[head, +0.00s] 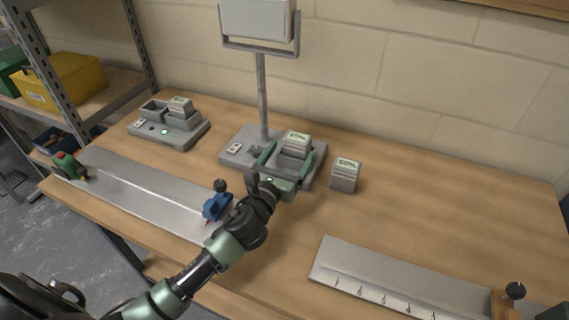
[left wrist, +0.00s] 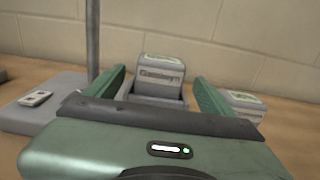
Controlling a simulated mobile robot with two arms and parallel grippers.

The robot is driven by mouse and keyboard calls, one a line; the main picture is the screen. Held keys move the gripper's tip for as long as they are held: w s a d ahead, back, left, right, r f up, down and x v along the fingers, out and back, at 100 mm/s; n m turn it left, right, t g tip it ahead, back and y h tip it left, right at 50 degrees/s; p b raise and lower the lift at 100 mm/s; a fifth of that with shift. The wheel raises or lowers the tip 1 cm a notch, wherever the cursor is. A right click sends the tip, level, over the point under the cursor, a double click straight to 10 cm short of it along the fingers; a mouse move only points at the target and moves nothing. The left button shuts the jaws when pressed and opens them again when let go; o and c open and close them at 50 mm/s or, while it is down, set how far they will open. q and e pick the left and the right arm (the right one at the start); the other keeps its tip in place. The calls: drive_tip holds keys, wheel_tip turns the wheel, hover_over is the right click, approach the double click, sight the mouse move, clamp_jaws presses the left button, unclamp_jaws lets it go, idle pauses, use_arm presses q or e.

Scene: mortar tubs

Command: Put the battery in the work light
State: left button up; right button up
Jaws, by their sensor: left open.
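The work light stands at the back of the bench, with a grey lamp head (head: 257,20) on a pole and a grey base (head: 235,158). A grey battery (head: 297,143) with a pale green label sits upright in a holder on the base's right side; it also shows in the left wrist view (left wrist: 161,76). My left gripper (head: 287,160) is open, with one finger on each side of this battery; contact is not clear. A second battery (head: 345,174) stands on the bench right of the base. My right gripper is not in view.
A charger (head: 170,130) with a green light, an empty bay and a battery stands at the left. A metal rail (head: 140,195) with a blue clamp (head: 217,203) lies in front. The back right bench is clear.

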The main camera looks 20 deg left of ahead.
use_arm(q)
drive_tip(key=s, duration=0.3)
drive_tip(key=shift+s, duration=0.35)
